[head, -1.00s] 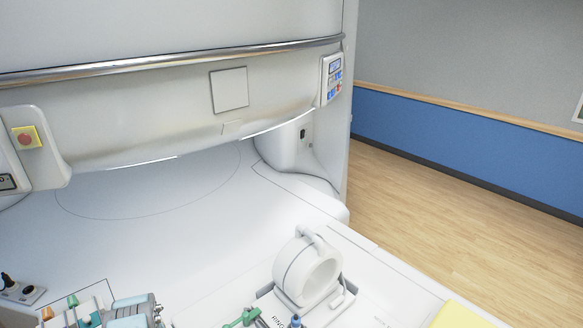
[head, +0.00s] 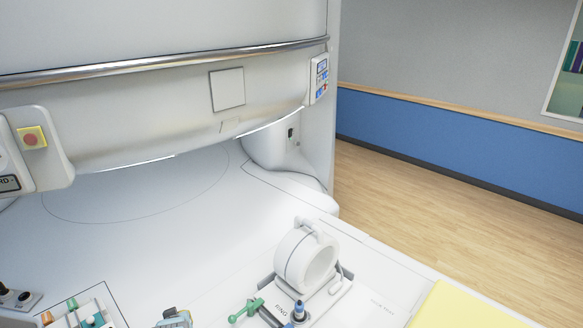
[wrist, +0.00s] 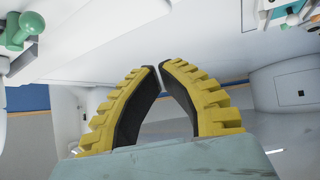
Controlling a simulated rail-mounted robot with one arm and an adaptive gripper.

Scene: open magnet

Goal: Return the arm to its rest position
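My gripper (wrist: 160,66) shows in the wrist view, with two yellow ribbed fingers lined with black pads. The fingertips come together with only a thin gap, and nothing is held between them. A grey part of my arm (head: 175,318) seems to show at the bottom edge of the head view. The rest of the arm is out of the picture.
A white ring coil (head: 306,262) stands on the table at lower right, with a green-handled item (head: 246,310) before it. A tray with green pieces (head: 85,312) is at lower left. The magnet (head: 165,115) overhangs a clear white tabletop (head: 140,220). A yellow pad (head: 465,308) lies at right.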

